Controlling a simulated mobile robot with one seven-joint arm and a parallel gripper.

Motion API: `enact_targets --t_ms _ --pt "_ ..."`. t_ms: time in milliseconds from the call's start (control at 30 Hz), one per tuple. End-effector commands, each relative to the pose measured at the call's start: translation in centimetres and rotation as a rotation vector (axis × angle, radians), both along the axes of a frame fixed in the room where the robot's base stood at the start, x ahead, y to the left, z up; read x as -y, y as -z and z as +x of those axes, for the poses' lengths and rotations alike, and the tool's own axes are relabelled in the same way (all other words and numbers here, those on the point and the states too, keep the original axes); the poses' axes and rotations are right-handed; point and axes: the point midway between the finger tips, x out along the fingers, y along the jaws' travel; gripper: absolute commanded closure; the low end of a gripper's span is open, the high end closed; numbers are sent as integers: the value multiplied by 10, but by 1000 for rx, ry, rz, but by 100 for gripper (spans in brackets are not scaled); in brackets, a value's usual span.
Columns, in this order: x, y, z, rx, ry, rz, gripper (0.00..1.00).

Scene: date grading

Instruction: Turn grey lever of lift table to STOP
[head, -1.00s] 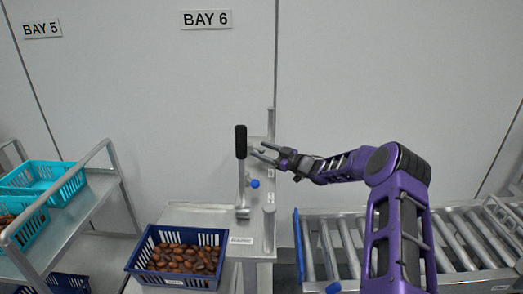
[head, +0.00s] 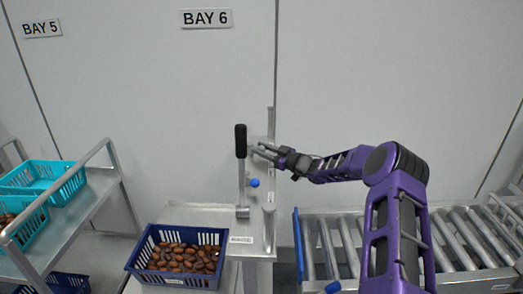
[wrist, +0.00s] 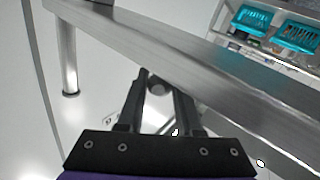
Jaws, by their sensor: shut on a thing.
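The lift table (head: 190,216) stands at the centre in the head view, with an upright metal panel (head: 268,190) at its right side. My gripper (head: 256,150) reaches in from the right near the top of this panel, its jaws closed. In the wrist view my gripper (wrist: 155,95) has its fingers around a round grey end (wrist: 157,87), which I take for the grey lever. The fingers hide most of the lever.
A tall lever with a black grip (head: 241,142) stands just left of my gripper. A blue knob (head: 254,183) sits below. A blue crate of dates (head: 133,262) is at the front left, a roller conveyor (head: 400,238) at the right, and a trolley with turquoise crates (head: 70,188) at the far left.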

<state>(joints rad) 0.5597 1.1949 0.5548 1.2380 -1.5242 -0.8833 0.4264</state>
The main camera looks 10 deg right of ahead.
Motion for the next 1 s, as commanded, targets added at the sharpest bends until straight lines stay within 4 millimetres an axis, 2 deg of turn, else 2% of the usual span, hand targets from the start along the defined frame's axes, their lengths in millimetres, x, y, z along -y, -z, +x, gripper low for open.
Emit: enact_targets --t_ms 500,967,1000 --pt "-10 0 -7 4 218 4 100" --pt "-11 -1 -9 0 241 1 100" --pt "-11 -1 -9 0 241 1 58"
